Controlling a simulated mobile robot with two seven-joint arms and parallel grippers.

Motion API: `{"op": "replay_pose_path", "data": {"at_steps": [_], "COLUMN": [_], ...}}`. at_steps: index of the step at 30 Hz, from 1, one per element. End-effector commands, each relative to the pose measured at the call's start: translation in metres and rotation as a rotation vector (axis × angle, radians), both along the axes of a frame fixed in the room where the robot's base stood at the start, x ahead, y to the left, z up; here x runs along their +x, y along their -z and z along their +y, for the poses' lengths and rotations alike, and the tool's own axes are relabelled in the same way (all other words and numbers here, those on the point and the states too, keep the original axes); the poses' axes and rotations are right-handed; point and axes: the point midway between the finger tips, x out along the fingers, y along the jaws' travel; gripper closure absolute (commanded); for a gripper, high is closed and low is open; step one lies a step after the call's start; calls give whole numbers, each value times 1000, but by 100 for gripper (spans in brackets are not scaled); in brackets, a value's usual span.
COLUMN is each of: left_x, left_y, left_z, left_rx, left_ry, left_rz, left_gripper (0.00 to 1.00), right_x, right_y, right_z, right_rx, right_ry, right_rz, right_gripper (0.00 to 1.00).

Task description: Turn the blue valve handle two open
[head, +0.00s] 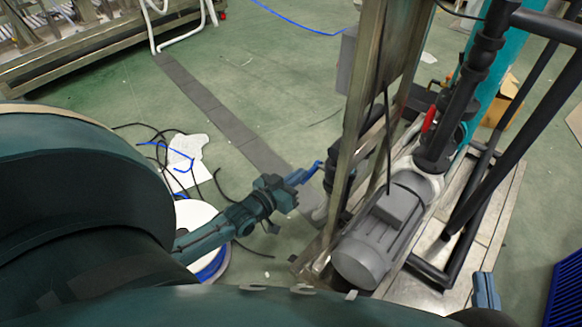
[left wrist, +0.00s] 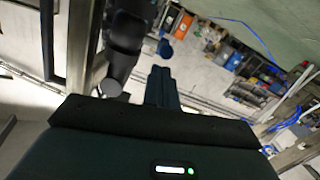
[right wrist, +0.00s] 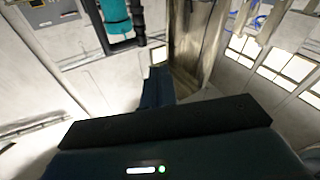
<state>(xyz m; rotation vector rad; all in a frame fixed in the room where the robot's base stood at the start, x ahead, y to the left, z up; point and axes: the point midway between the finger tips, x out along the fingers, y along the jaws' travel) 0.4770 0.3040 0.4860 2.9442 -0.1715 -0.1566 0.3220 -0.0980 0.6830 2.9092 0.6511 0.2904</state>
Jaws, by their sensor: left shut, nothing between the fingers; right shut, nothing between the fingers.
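The blue valve handle (head: 312,170) shows in the head view, beside a dark vertical pipe (head: 338,178) at the left side of the pump frame. My left gripper (head: 293,181) is shut and empty, with its tips right by the handle; I cannot tell whether they touch. In the left wrist view its shut fingers (left wrist: 160,84) point up beside a black pipe fitting (left wrist: 125,35), and I cannot make out the handle there. My right gripper (head: 485,290) is shut and empty at the lower right, well away from the handle. Its shut fingers (right wrist: 155,88) show in the right wrist view.
A steel post (head: 352,130) and a grey pump motor (head: 375,245) stand right of the handle. A red handle (head: 428,122) sits on the pipework farther right. A white and blue reel (head: 205,225) and loose black cables lie on the green floor at left. A blue crate (head: 565,285) is at lower right.

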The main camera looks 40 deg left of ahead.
Motion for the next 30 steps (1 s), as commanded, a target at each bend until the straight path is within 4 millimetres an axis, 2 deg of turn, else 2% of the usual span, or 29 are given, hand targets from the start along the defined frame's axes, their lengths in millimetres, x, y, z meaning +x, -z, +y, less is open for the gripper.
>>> {"op": "replay_pose_path", "data": {"at_steps": [13, 20, 25, 30], "left_x": [0, -1, -1, -1], "left_y": [4, 11, 11, 13], "left_z": [-1, -1, -1, -1], "left_rx": [0, -4, -6, -7], "left_ry": [1, -1, 0, 1], "left_rz": [-2, -39, -64, -91], "left_gripper": [100, 100, 100, 100], "right_x": [0, 1, 1, 1], "right_y": [0, 9, 1, 4], "right_z": [0, 1, 2, 4], "right_rx": [6, 27, 44, 62], "right_ry": [-2, -5, -12, -21], "right_rz": [0, 11, 1, 3], "right_gripper": [100, 100, 100, 100]}}
